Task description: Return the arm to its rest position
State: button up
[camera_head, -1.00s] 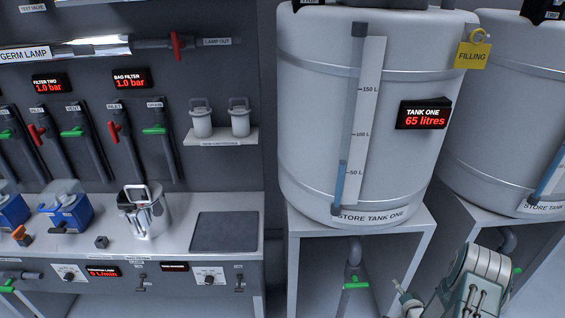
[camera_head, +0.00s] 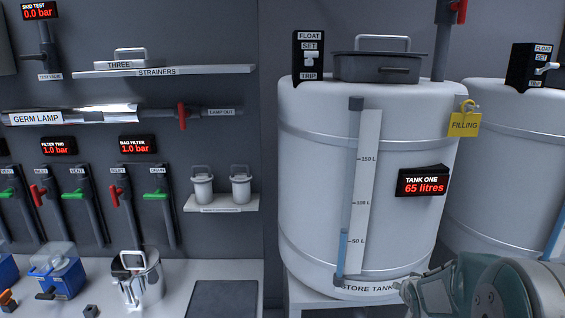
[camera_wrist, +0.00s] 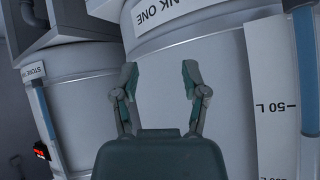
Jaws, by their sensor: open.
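My gripper (camera_wrist: 158,85) shows in the wrist view with its two fingers spread apart and nothing between them. It is open, in front of the white store tank one (camera_wrist: 225,95), which appears upside down there. In the head view my arm (camera_head: 490,290) is at the bottom right, in front of the lower right part of store tank one (camera_head: 310,190). The fingertips are not clear in the head view. Any gap between the fingers and the tank cannot be judged.
A second tank (camera_head: 500,160) stands at the right, and a yellow FILLING tag (camera_head: 464,124) hangs near tank one's top. The tank one display (camera_head: 423,182) reads 65 litres. A metal jug (camera_head: 138,280) and a dark mat (camera_head: 223,299) are on the bench at left.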

jog(key=s+a+r+n+g, duration=0.2)
jog(key=s+a+r, duration=0.8)
jog(key=s, duration=0.4)
jog(key=s+a+r+n+g+y, duration=0.1)
jog(key=s+a, duration=0.2)
jog(key=s, duration=0.4)
jog(key=s+a+r+n+y, duration=0.1)
jog(key=s+a+n, duration=0.1)
jog(key=s, duration=0.6)
jog(key=shift+s+a+r+g+y, duration=0.15)
jog(key=shift+s+a+g+y, duration=0.15)
jog(key=shift+a+g, duration=0.15)
jog(key=shift+d, duration=0.1)
